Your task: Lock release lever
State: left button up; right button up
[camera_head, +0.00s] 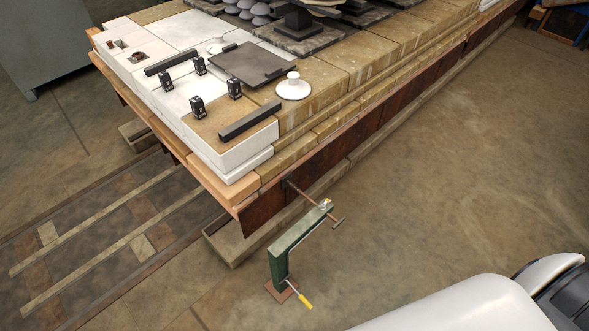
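A green angled post (277,265) stands on a small rusty base plate on the floor, beside the near corner of the kiln-car-like platform. A lever with a yellow handle (305,300) sits low on the post and points down to the right. A thin rusty rod (310,199) runs from the platform's side past the post top and ends in a short crossbar (338,222). I cannot tell whether the lever is locked. Neither of my grippers is in view.
The platform (345,85) carries black blocks, a dark plate (246,64), a white knobbed disc (293,88) and dark stacked pieces. Rails (95,225) lie on the floor at left, and a grey cabinet (50,40) stands at upper left.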

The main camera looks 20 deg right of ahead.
aim_at(306, 302)
jog(key=k+l, duration=0.15)
jog(key=k, duration=0.25)
jog(key=k+l+z, duration=0.15)
jog(key=k, duration=0.2)
jog(key=k+l, duration=0.25)
jog(key=i+l, duration=0.5)
jog(key=l, duration=0.15)
jog(key=i+l, duration=0.55)
jog(key=l+u, duration=0.1)
jog(key=u, duration=1.35)
